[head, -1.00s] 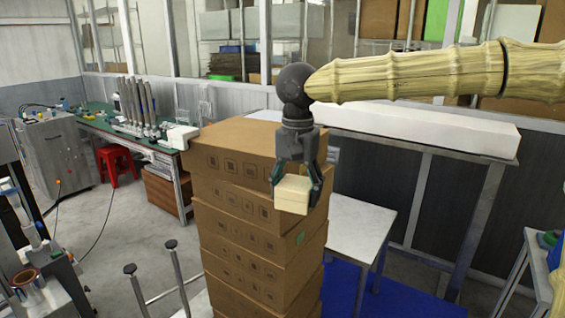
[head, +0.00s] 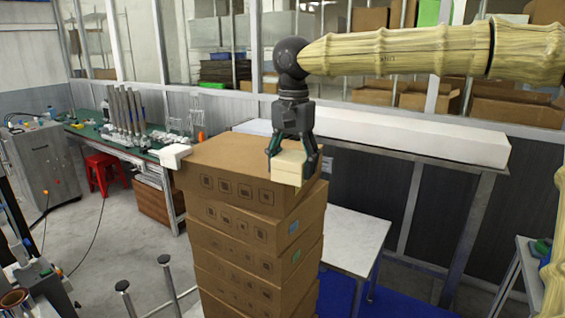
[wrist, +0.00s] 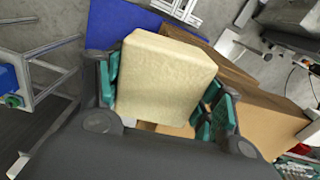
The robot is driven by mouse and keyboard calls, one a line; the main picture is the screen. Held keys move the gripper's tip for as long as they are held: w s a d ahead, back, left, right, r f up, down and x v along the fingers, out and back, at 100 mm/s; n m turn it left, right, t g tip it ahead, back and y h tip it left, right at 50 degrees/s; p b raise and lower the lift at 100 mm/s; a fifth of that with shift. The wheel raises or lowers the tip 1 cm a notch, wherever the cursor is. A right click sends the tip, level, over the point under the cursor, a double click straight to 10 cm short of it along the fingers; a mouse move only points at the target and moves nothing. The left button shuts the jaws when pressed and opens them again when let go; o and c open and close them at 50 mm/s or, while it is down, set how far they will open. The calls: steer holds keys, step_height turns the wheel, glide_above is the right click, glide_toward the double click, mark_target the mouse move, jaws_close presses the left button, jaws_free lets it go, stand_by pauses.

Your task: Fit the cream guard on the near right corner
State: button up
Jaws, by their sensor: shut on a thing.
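The cream guard (head: 287,166) is a pale blocky piece held between the fingers of my gripper (head: 290,158), which points down. It also fills the middle of the wrist view (wrist: 165,80), with teal finger pads on both sides. In the head view the guard overlaps the near right corner of the top carton (head: 230,152) of a brown stack. I cannot tell whether it touches the carton; the guard and fingers hide that corner. Another pale guard (head: 174,155) sits on the carton's left corner.
A long white block lies on a bench (head: 420,138) behind the stack. A low white table (head: 350,237) stands to the right of the stack. A green workbench (head: 105,135) and a red stool (head: 103,170) are at the left. Metal posts (head: 170,280) stand in front.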

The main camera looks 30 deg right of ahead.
mark_target(283, 153)
steer(key=w, duration=0.2)
steer(key=w+p, duration=0.1)
steer(key=w, duration=0.1)
steer(key=w+d+p, duration=0.1)
steer(key=w, duration=0.1)
steer(key=shift+w+f, duration=0.2)
steer(key=shift+f, duration=0.05)
steer(key=shift+w+d, duration=0.15)
steer(key=shift+w, duration=0.3)
step_height(283, 153, down, 3)
steer(key=shift+r+p, duration=0.1)
steer(key=shift+p, duration=0.95)
steer(key=shift+s+f, duration=0.1)
steer(key=shift+f, duration=0.4)
steer(key=o, duration=1)
steer(key=shift+r, duration=0.15)
step_height(283, 153, up, 12)
steer(key=b, duration=0.3)
